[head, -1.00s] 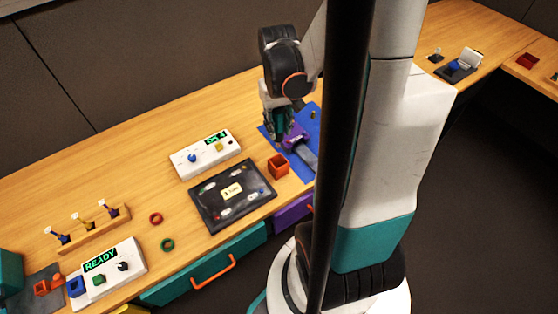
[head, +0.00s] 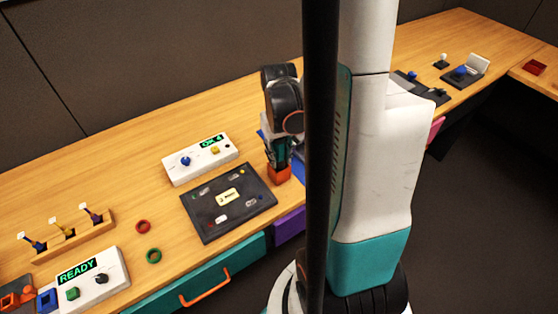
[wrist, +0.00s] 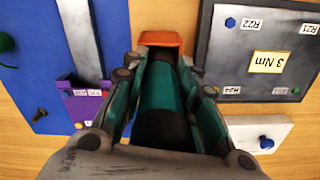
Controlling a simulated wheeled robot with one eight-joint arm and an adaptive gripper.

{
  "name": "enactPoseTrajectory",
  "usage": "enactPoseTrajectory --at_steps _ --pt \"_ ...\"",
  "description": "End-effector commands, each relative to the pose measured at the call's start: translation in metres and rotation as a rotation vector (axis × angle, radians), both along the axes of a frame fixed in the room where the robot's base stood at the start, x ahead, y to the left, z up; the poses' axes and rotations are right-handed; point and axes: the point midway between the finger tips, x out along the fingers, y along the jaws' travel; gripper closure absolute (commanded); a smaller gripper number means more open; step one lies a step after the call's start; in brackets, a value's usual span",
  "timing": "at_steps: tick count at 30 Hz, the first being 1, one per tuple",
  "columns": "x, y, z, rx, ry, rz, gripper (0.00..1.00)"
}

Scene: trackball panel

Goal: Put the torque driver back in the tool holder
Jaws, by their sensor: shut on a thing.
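My gripper (wrist: 160,97) is shut on the torque driver (wrist: 158,90), a thick teal cylinder with a black end. In the head view my gripper (head: 278,150) points down directly over the small orange tool holder (head: 279,176). In the wrist view the holder (wrist: 160,40) shows just beyond the driver's far end. The driver's lower tip is hidden, so I cannot tell whether it is inside the holder or just above it.
A dark panel (head: 206,222) with a "3 Nm" label lies left of the holder, a white display box (head: 175,174) behind it. A blue mat (wrist: 30,50) with a purple block (wrist: 82,104) and grey bar (wrist: 80,35) lies on the other side.

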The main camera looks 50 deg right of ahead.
Motion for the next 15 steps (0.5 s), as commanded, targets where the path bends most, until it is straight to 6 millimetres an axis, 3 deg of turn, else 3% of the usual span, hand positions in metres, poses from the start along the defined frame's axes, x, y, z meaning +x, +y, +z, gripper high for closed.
enactPoseTrajectory --at_steps 3,15 --pt "0.0002 -0.0001 -0.0133 0.000 0.000 0.000 0.96" --pt "0.0000 0.0000 -0.0159 0.000 0.000 0.000 0.96"
